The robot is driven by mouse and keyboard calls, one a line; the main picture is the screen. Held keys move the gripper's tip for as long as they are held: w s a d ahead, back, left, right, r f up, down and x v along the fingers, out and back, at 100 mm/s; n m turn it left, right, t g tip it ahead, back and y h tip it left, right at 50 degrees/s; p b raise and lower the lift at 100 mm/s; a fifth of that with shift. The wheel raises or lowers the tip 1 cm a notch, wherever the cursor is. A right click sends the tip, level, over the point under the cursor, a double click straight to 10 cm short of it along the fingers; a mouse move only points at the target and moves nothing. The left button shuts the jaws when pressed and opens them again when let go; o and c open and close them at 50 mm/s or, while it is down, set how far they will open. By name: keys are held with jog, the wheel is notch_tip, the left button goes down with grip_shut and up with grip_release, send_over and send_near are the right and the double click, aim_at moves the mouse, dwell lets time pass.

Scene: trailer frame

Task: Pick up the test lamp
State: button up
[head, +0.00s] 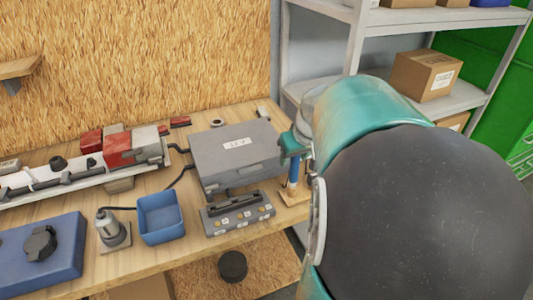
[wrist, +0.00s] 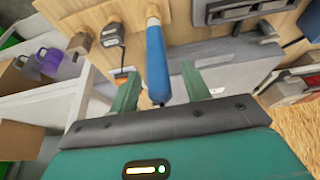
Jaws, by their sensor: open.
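A slim blue-handled tool, which I take for the test lamp, shows in the wrist view (wrist: 156,62), pointing toward my gripper with a pale far end at the wooden bench. In the head view the blue handle (head: 294,172) is upright near the bench's right end, partly hidden by my gripper. My gripper (wrist: 160,90) is open, with one green finger on each side of the handle's near end and visible gaps. In the head view my gripper (head: 291,143) is just above the handle; my arm hides much of that side.
Left of the tool on the wooden bench (head: 190,263) are a grey box (head: 235,155), a grey panel with knobs (head: 237,214) and a blue bin (head: 160,217). A small corded device (wrist: 112,36) lies near the tool. Shelves (head: 318,45) stand behind.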

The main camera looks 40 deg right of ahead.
jog(key=c, duration=0.8)
jog(key=shift+r, duration=0.1)
